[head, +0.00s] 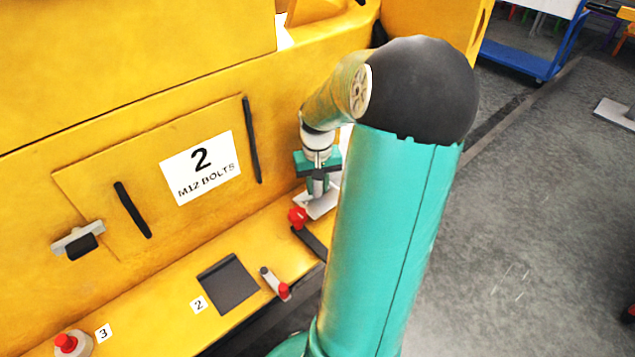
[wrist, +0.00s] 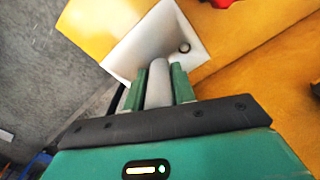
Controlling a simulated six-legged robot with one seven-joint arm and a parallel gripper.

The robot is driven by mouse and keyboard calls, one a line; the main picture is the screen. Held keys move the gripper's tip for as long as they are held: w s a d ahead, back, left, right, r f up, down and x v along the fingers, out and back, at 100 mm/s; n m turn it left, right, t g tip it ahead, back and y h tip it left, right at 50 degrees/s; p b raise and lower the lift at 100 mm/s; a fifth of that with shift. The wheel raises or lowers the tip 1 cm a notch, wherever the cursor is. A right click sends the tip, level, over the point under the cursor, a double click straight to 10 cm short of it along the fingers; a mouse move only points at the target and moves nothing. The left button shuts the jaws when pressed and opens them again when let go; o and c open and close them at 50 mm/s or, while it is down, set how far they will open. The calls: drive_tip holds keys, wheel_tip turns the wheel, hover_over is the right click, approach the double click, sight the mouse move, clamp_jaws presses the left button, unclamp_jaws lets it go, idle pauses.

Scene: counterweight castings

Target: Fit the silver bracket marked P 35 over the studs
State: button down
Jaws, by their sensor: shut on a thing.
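My gripper (head: 318,180) is low over the yellow ledge, beside the yellow wall. In the wrist view its two green fingers (wrist: 158,88) are shut on the grey upright grip of a silver plate-like piece (wrist: 150,42), which looks like the bracket. The plate has one round hole showing near its right corner. In the head view the plate (head: 320,206) shows just under the fingers, partly hidden by my arm. I cannot tell whether it touches the ledge. No P 35 mark is readable, and no studs can be made out.
A red knob (head: 297,216) with a dark bar stands close to the plate. A red-tipped lever (head: 275,283), a dark pad (head: 228,285) and a red button (head: 66,343) lie along the ledge. A panel labelled 2 M12 BOLTS (head: 201,168) is on the wall. Grey floor is open at right.

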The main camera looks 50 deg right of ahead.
drive_tip(key=shift+f, duration=1.4)
idle(1.2)
drive_tip(key=c, duration=1.1)
unclamp_jaws()
wheel_tip(320, 180, up, 22)
drive_tip(key=shift+f, duration=0.1)
